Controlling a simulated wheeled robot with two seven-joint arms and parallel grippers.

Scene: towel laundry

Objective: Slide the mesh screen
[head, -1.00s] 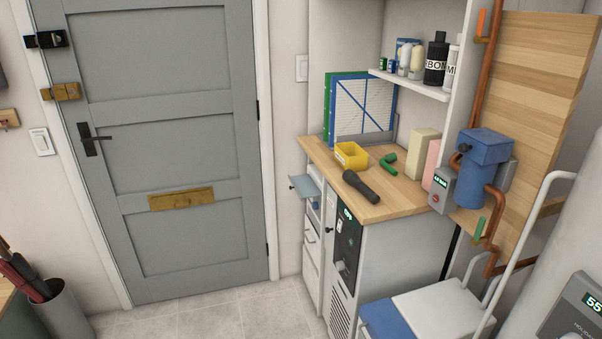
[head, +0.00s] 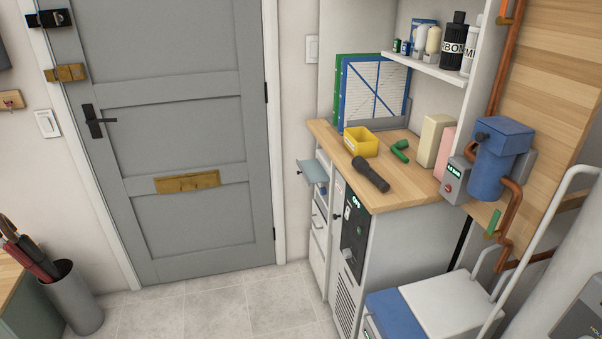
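A blue-framed panel (head: 376,88) with a pale gridded face and a diagonal line stands upright at the back of the wooden counter; it is the only mesh-like thing I can make out, and I cannot tell for sure that it is the mesh screen. A green-edged panel (head: 339,92) stands behind it at its left. A grey rack (head: 372,131) crosses in front of the blue panel's lower part. Neither of my grippers is in view.
The wooden counter (head: 408,183) holds a yellow bin (head: 360,142), a dark flashlight (head: 370,174) and a green elbow pipe (head: 400,150). A grey-blue flap (head: 313,172) juts from the cabinet's left side. Tiled floor (head: 215,312) is clear before the grey door (head: 180,130).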

